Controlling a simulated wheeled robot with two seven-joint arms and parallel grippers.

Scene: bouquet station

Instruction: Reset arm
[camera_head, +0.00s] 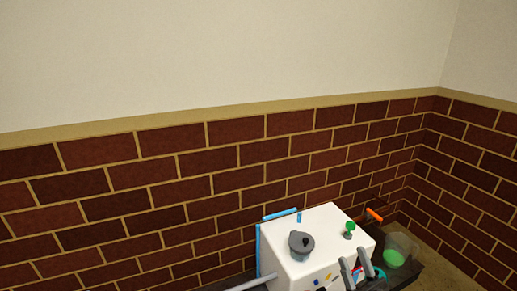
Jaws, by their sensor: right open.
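My right gripper (356,267) shows at the bottom edge, right of centre. Its two grey fingers stand apart in front of the near side of a white-topped table (327,219). I see nothing held between them. The rest of the right arm is cut off by the frame. My left gripper does not show.
A dark grey lidded pot (301,246) and a small green item (349,231) stand on the white top. An orange item (374,215) is behind its right corner. A clear container with green contents (394,258) stands at right. Brick walls (190,190) close off the back and right.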

